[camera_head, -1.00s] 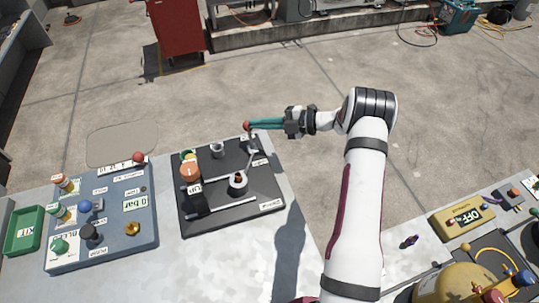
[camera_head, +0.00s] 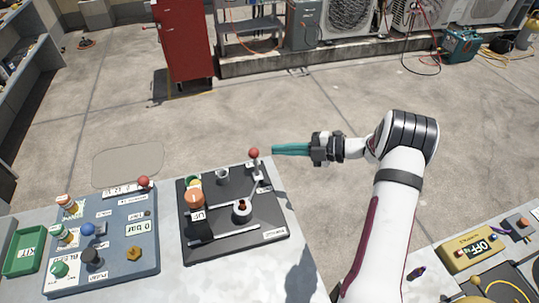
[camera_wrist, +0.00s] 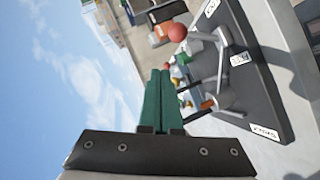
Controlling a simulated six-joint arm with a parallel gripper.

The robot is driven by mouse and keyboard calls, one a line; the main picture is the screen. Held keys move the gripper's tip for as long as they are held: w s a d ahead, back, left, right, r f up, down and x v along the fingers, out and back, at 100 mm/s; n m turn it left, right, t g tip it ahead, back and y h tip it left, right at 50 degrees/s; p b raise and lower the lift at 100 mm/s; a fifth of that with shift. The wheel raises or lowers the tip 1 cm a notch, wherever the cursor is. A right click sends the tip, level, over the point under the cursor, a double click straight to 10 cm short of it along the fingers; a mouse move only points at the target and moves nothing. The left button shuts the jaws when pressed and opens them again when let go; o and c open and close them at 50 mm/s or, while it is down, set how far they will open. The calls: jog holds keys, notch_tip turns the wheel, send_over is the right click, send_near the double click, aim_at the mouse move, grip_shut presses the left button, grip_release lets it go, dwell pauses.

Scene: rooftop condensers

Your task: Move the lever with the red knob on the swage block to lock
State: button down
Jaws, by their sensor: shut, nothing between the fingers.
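The swage block (camera_head: 268,218) is a black board on the grey bench, with several fittings on it. Its lever's red knob (camera_head: 254,153) stands up at the board's far right corner on a short stem, beside a white label too small to read. My gripper (camera_head: 273,149) is shut and empty, its teal fingers pointing left with the tips just right of the knob and apart from it. In the wrist view, the closed fingers (camera_wrist: 160,74) show below and left of the red knob (camera_wrist: 177,32); the swage block (camera_wrist: 264,95) is at right, with white labels.
A blue-grey panel (camera_head: 118,255) with another red knob (camera_head: 143,181) sits left of the block. A green bin (camera_head: 25,250) is at the far left. A yellow box (camera_head: 470,250) is at right. Open concrete floor lies beyond the bench.

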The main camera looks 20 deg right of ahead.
jog(key=v, duration=0.6)
jog(key=shift+d+r, duration=0.35)
jog(key=shift+r, duration=0.1)
jog(key=shift+w, duration=0.1)
jog(key=s+a+r+n+g+h, duration=0.2)
jog(key=s+a+r+n+g, duration=0.25)
jog(key=a+n, duration=0.4)
jog(key=s+a+r+n+g+h, duration=0.1)
jog(key=s+a+r+n+g, duration=0.2)
jog(key=s+a+n, duration=0.5)
jog(key=s+a+f+n+h, duration=0.1)
jog(key=s+n+h, duration=0.7)
jog(key=s+n, duration=1.1)
jog(key=n, duration=0.6)
jog(key=shift+a+f, duration=0.25)
jog(key=shift+a, duration=0.1)
